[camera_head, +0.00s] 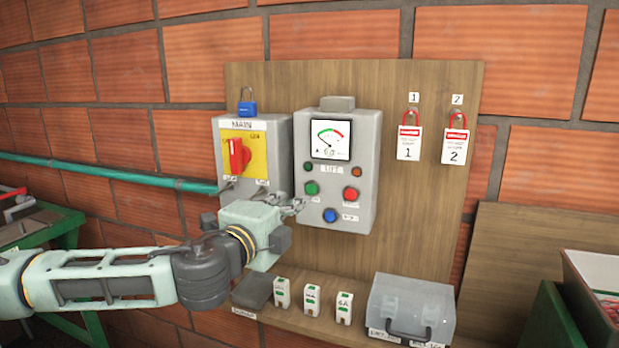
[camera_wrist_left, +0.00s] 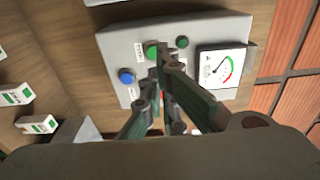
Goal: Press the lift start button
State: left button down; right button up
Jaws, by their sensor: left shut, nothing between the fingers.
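The grey LIFT control box (camera_head: 359,185) is fixed to a wooden board. It carries a green button (camera_head: 312,188), a red button (camera_head: 351,194), a blue button (camera_head: 330,215), two small lamps and a gauge (camera_head: 331,140). My left gripper (camera_head: 298,204) is shut and empty, with its tips just left of and below the green button in the head view. In the left wrist view the green button (camera_wrist_left: 152,51) shows just beyond the fingertips (camera_wrist_left: 165,60); I cannot tell whether they touch it. The fingers partly hide the red button. My right gripper is not in view.
The MAIN box (camera_head: 225,140) with a red rotary switch (camera_head: 237,156) and a blue padlock (camera_head: 247,107) is left of the LIFT box. Two tags (camera_head: 410,143) hang at the right. A shelf (camera_head: 284,316) below holds small modules and a clear-lidded case (camera_head: 411,305).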

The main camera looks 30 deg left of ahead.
aim_at(311, 187)
pick_arm(q)
jog(key=w+p, duration=0.1)
jog(key=w, duration=0.2)
jog(key=w+a+p, duration=0.1)
jog(key=w+p, duration=0.1)
jog(key=w, duration=0.1)
jog(key=shift+w+a+p, duration=0.15)
jog(key=shift+w+p, duration=0.15)
jog(key=shift+w, duration=0.05)
jog(key=shift+w+f, duration=0.2)
jog(key=shift+w, duration=0.35)
jog(key=shift+a, duration=0.1)
